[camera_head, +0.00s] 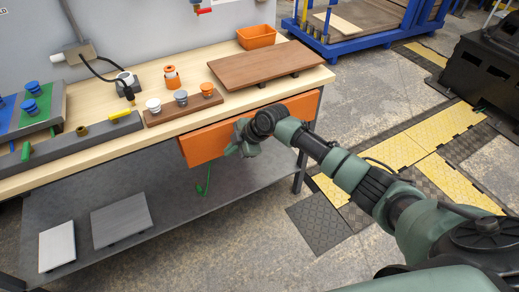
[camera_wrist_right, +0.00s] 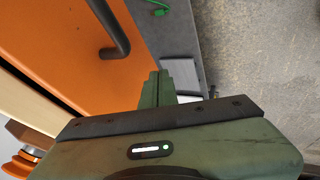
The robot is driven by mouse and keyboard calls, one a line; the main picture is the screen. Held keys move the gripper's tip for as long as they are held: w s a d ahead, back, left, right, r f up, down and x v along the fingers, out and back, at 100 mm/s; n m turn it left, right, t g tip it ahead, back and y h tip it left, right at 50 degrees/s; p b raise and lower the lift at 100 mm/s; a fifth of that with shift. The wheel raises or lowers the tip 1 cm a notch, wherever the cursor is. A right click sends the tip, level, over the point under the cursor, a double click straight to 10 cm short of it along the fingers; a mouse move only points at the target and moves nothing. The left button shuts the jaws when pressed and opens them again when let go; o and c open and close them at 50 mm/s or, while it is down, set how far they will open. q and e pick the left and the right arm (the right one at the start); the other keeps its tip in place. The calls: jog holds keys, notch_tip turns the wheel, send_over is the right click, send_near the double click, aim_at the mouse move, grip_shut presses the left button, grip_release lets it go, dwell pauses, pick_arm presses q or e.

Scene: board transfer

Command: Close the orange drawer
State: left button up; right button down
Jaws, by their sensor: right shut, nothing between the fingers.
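The orange drawer (camera_head: 203,146) hangs under the front edge of the wooden workbench. Its orange front runs along the bench edge, partly hidden behind my right arm. I cannot tell from these views how far it stands out. My right gripper (camera_head: 230,151) is in front of the drawer front, shut and empty. In the right wrist view its closed green fingers (camera_wrist_right: 156,88) are beside the orange drawer (camera_wrist_right: 60,45), near the dark bar handle (camera_wrist_right: 120,38). Whether they touch the drawer is unclear. My left gripper is not in view.
On the workbench (camera_head: 145,82) are a brown board (camera_head: 262,66), an orange bin (camera_head: 256,36) and a block with several knobs (camera_head: 190,107). A grey lower shelf (camera_head: 165,185) holds two flat plates. A green cable (camera_head: 208,182) hangs below the drawer.

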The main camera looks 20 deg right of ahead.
jog(key=v, duration=1)
jog(key=s+d+f+n+t+h+p, duration=0.1)
jog(key=d+f+n+t+h, duration=0.15)
jog(key=d, duration=0.25)
jog(key=s+d+f+n+t+h, duration=0.1)
jog(key=s+d+f+n+h, duration=0.1)
jog(key=d+f+n+h, duration=0.3)
jog(key=s+a+r+n+t+y+p, duration=0.25)
jog(key=s+n+t+y, duration=0.35)
jog(key=n, duration=0.6)
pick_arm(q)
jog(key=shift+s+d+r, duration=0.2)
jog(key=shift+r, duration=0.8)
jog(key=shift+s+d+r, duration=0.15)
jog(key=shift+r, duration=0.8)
pick_arm(e)
jog(key=w+a+f+g+h, duration=0.1)
jog(key=w+a+f+h, duration=0.1)
jog(key=w, duration=1)
jog(key=shift+a+f, duration=0.2)
jog(key=shift+f, duration=0.2)
